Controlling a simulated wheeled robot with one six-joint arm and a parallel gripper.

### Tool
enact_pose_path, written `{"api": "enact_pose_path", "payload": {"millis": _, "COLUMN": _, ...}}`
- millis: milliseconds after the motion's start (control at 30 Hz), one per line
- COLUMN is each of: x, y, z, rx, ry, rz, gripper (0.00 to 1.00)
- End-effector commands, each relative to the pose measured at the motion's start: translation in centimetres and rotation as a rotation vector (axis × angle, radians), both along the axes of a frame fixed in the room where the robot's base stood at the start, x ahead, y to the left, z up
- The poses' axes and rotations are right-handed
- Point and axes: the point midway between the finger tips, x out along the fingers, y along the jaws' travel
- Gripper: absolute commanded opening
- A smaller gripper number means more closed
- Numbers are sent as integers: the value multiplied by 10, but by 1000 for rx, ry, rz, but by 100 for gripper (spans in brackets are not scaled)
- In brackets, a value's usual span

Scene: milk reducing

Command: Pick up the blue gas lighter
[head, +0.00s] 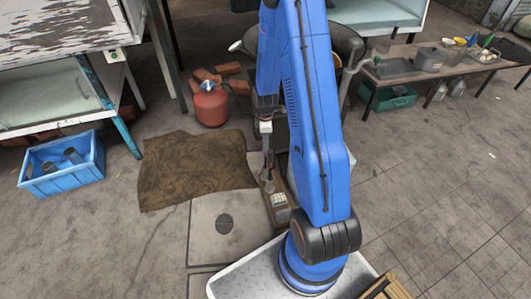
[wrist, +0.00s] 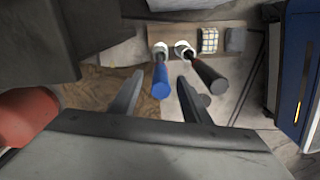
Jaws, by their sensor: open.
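The blue gas lighter (wrist: 161,78) shows in the wrist view, its blue handle pointing toward me and its pale metal end near a wooden board. My gripper (wrist: 160,76) is open, with its two dark fingers on either side of the blue handle in the picture. I cannot tell how far below the fingers the handle is. In the head view my arm hides most of this spot, and I cannot pick out the blue lighter there.
The wooden board (head: 278,212) also holds a checkered block (wrist: 209,40) and a grey block (wrist: 235,40). A red gas cylinder (head: 211,105) stands left of my arm. A brown mat (head: 190,170) covers the floor nearby. A blue crate (head: 62,165) sits far left.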

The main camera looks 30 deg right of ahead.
Motion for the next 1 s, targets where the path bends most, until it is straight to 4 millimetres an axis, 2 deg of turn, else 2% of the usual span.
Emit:
{"api": "enact_pose_path", "payload": {"millis": 267, "x": -1, "y": 0, "z": -11, "rx": 0, "ry": 1, "rz": 0, "gripper": 43}}
{"api": "enact_pose_path", "payload": {"millis": 633, "x": -1, "y": 0, "z": -53, "rx": 0, "ry": 1, "rz": 0, "gripper": 43}}
{"api": "enact_pose_path", "payload": {"millis": 900, "x": -1, "y": 0, "z": -56, "rx": 0, "ry": 0, "rz": 0, "gripper": 43}}
{"api": "enact_pose_path", "payload": {"millis": 967, "x": -1, "y": 0, "z": -56, "rx": 0, "ry": 0, "rz": 0, "gripper": 31}}
{"api": "enact_pose_path", "payload": {"millis": 1000, "x": -1, "y": 0, "z": -56, "rx": 0, "ry": 0, "rz": 0, "gripper": 22}}
